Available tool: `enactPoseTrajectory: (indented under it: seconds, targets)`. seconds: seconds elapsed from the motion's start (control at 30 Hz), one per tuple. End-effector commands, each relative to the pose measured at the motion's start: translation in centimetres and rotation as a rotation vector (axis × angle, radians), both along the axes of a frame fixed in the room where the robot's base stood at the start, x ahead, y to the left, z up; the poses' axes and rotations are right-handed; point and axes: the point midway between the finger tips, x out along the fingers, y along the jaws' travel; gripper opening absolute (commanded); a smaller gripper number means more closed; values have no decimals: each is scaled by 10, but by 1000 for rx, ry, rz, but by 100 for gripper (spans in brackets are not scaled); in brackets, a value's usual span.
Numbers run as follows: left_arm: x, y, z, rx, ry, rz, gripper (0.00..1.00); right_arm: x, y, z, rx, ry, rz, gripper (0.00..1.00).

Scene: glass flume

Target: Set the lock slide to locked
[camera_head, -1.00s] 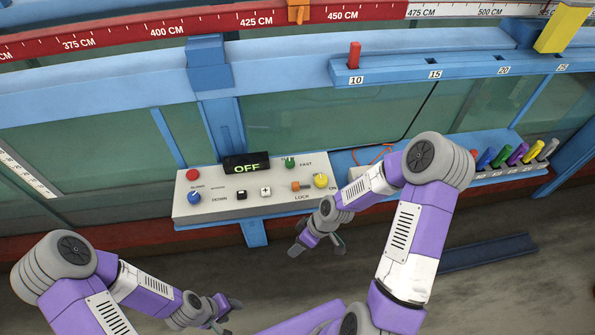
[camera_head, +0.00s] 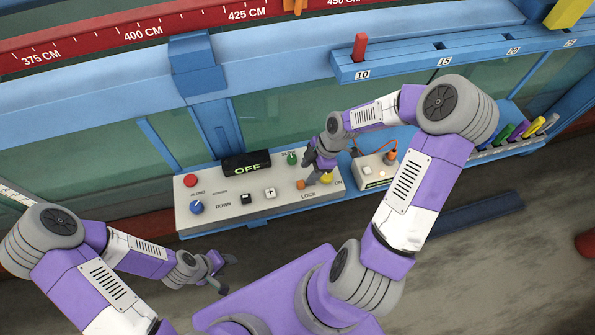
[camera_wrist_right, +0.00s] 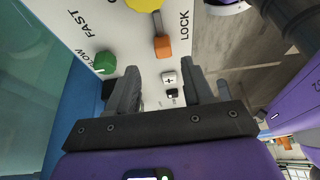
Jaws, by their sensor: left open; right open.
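The lock slide has an orange knob (camera_head: 300,184) on the control panel (camera_head: 240,210), just above the LOCK label. In the right wrist view the orange knob (camera_wrist_right: 163,46) sits at one end of a short brownish slot, beside the word LOCK. My right gripper (camera_head: 313,172) is over the panel's right part, close to the orange knob. In the wrist view its open fingers (camera_wrist_right: 155,88) are empty, and the knob lies beyond their tips, between their lines. My left gripper (camera_head: 222,272) is open and empty, in front of the panel at lower left.
Near the slide are a yellow knob (camera_wrist_right: 145,3) and a green knob (camera_wrist_right: 104,62). A red button (camera_head: 190,181), a blue knob (camera_head: 197,207) and an OFF display (camera_head: 246,164) are further left. A small box (camera_head: 374,171) with an orange cable stands right of the panel.

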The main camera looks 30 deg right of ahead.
Motion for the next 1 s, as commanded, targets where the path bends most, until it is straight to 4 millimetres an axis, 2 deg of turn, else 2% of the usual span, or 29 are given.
enactPoseTrajectory:
  seconds: [0.2,0.33,0.5,0.73,0.77,1.0]
  targets:
    - [0,0,-5,0,1,0,51,3,15,-34,3,2,4,51]
    - [0,0,-6,0,0,0,51,4,21,-50,3,2,1,51]
    - [0,0,-7,0,0,0,51,5,24,-58,1,1,0,51]
    - [0,0,-7,0,0,0,51,6,24,-59,1,1,-2,51]
    - [0,0,-7,0,0,0,51,6,24,-59,1,1,-2,50]
    - [0,0,-7,0,0,0,51,6,24,-59,1,1,-2,13]
